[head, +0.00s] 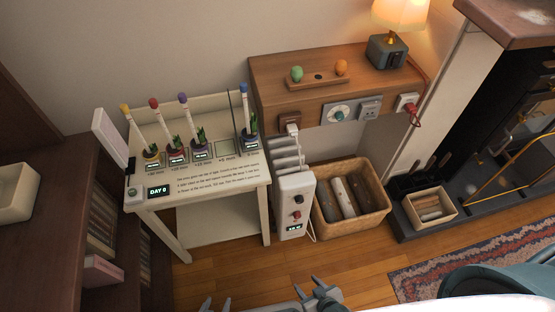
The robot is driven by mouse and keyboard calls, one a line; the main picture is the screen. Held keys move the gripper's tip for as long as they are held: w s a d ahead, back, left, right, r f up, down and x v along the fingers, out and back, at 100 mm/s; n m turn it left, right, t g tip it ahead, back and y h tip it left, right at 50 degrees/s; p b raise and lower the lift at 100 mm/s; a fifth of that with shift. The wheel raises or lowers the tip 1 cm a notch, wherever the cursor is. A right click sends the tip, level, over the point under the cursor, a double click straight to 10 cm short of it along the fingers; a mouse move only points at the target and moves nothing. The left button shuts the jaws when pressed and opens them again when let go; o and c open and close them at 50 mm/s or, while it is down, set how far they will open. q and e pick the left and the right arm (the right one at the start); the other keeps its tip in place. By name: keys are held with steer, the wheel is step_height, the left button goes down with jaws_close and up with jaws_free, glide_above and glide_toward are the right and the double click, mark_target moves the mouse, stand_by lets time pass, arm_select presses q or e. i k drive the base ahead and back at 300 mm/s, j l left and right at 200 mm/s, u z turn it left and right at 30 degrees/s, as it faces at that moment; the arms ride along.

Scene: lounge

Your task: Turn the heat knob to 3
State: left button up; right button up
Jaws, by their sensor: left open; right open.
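A white heater (288,240) stands on the floor in the middle of the head view, right of the small white table. Its front panel has a small dark button or knob, a red knob (297,215) and a lit display (294,227) too small to read surely. I cannot read the setting of either knob. My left gripper (215,304) is open and empty at the bottom edge, mostly cut off. My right gripper (309,288) is open and empty, below the heater and apart from it.
The white table (225,190) holds several potted plants and a "DAY 0" display (158,190). A wicker basket (374,218) of logs stands right of the heater. The wooden cabinet (275,75) carries a lamp (388,50). The floor before the heater is clear.

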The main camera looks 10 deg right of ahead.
mark_target(297, 215)
steer(key=k+l+z, duration=0.1)
steer(key=k+l, duration=0.2)
steer(key=k+l+z, duration=0.1)
steer(key=k+l, duration=0.2)
steer(key=l, duration=0.15)
steer(key=k+l+z, duration=0.1)
steer(key=k+l, duration=0.15)
steer(key=l, duration=0.15)
steer(key=k+l+z, duration=0.1)
steer(key=k+l, duration=0.15)
steer(key=l, duration=0.2)
